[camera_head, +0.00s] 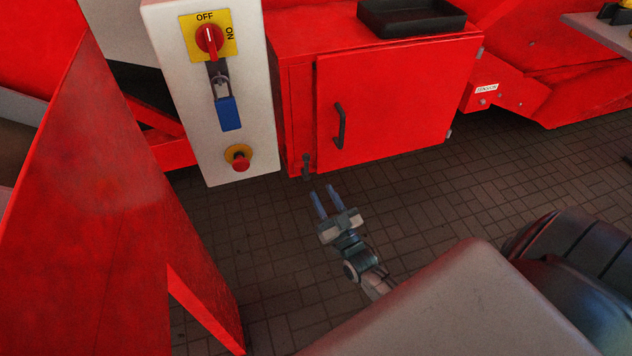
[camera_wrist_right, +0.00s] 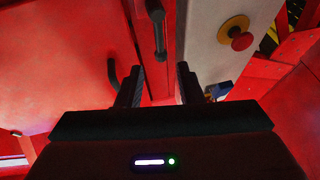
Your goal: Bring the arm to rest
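My right gripper (camera_head: 324,190) is in the middle of the head view, over the dark paved floor. It is below and in front of the red cabinet (camera_head: 395,100), whose door is shut. Its two bluish fingers point up toward the cabinet's lower left corner, with a gap between them. The right wrist view also shows the gripper (camera_wrist_right: 160,80) with its dark fingers apart and nothing held between them. The cabinet's dark latch (camera_wrist_right: 158,30) shows beyond the fingers there. My left gripper is not in view.
A white panel (camera_head: 190,140) carries a red rotary switch (camera_head: 209,38), a blue padlock (camera_head: 228,114) and a red stop button (camera_head: 238,160). A black tray (camera_head: 410,18) sits on the cabinet. A red sheet (camera_head: 100,200) stands at left. Floor around the gripper is clear.

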